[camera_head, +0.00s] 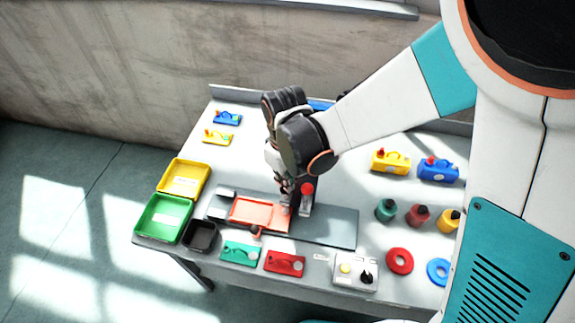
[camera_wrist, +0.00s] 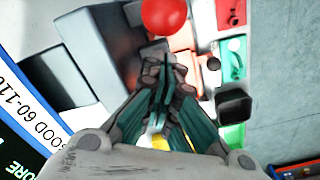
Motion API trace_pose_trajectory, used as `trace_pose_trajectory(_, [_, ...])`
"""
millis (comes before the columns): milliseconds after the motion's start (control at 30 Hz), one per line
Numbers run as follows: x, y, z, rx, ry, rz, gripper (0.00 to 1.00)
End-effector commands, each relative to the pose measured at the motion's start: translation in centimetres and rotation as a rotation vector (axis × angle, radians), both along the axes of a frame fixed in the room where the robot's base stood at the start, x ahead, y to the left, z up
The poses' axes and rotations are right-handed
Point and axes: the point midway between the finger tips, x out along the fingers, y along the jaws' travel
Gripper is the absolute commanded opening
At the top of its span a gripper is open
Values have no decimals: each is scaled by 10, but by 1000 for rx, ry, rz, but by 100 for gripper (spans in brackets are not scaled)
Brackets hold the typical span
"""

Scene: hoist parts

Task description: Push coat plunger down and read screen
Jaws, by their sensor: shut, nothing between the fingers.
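The coat plunger seems to be the red round knob (camera_head: 306,188) on a dark upright block at the middle of the table; it also shows at the top edge of the wrist view (camera_wrist: 163,14). My gripper (camera_head: 286,193) is shut and points down just left of the knob. In the wrist view its fingers (camera_wrist: 162,68) are closed together with nothing between them, just below the knob in the picture. I cannot tell whether they touch it. The screen (camera_wrist: 25,135) shows partly at the left edge of the wrist view, with "GOOD 60-11" and "ORE" readable; the rest is cut off.
An orange-red tray (camera_head: 258,212) lies on a grey base plate (camera_head: 335,228). Yellow (camera_head: 167,191), green (camera_head: 142,232) and black (camera_head: 190,240) bins stand at the left. Coloured parts line the front and right, with a white box (camera_head: 342,279) in front. My arm hides the table's back middle.

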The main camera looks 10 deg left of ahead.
Motion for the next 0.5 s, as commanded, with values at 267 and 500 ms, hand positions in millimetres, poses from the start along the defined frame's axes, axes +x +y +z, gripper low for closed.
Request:
trace_pose_trajectory(267, [0, 0, -19, 0, 0, 0, 0])
trace_pose_trajectory(500, [0, 0, -16, -1, 1, 0, 0])
